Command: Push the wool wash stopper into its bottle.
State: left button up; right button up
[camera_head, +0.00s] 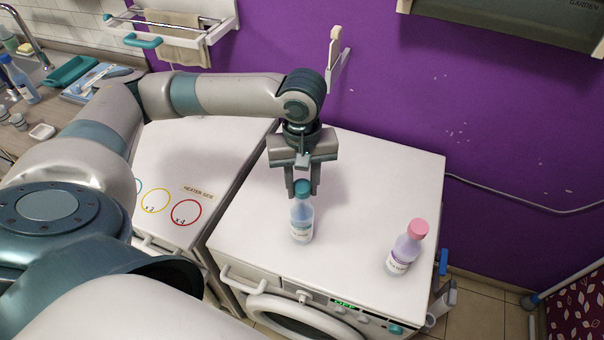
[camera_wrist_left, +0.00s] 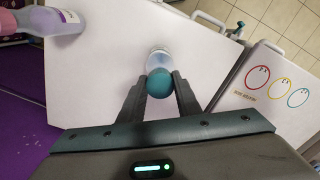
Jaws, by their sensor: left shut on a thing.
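A pale blue bottle (camera_head: 301,222) stands upright on the white washing machine top, with a teal stopper (camera_head: 303,187) at its mouth. My left gripper (camera_head: 303,190) comes down from above and is shut on the teal stopper. In the left wrist view the teal stopper (camera_wrist_left: 160,83) sits between the fingertips, with the bottle (camera_wrist_left: 159,59) partly hidden behind it. How deep the stopper sits in the neck I cannot tell. A lilac bottle (camera_head: 402,256) with a pink stopper (camera_head: 418,228) stands apart to the right. The labels are too small to read. My right gripper is not in view.
The washing machine top (camera_head: 355,185) is otherwise clear. A second white appliance (camera_head: 190,150) with coloured rings stands to the left. The purple wall (camera_head: 430,90) rises behind, with a wall bracket (camera_head: 337,60) near my left wrist.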

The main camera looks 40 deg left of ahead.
pick_arm(q)
jog(key=shift+f, duration=0.8)
jog(key=o, duration=1.2)
jog(key=shift+c, duration=0.2)
jog(key=shift+r, duration=0.35)
notch_tip(320, 180, up, 2)
jog(key=p, duration=0.3)
jog(key=shift+r+p, duration=0.25)
jog(key=shift+p, duration=0.1)
jog(key=shift+r+p, duration=0.6)
jog(key=shift+r, duration=1.85)
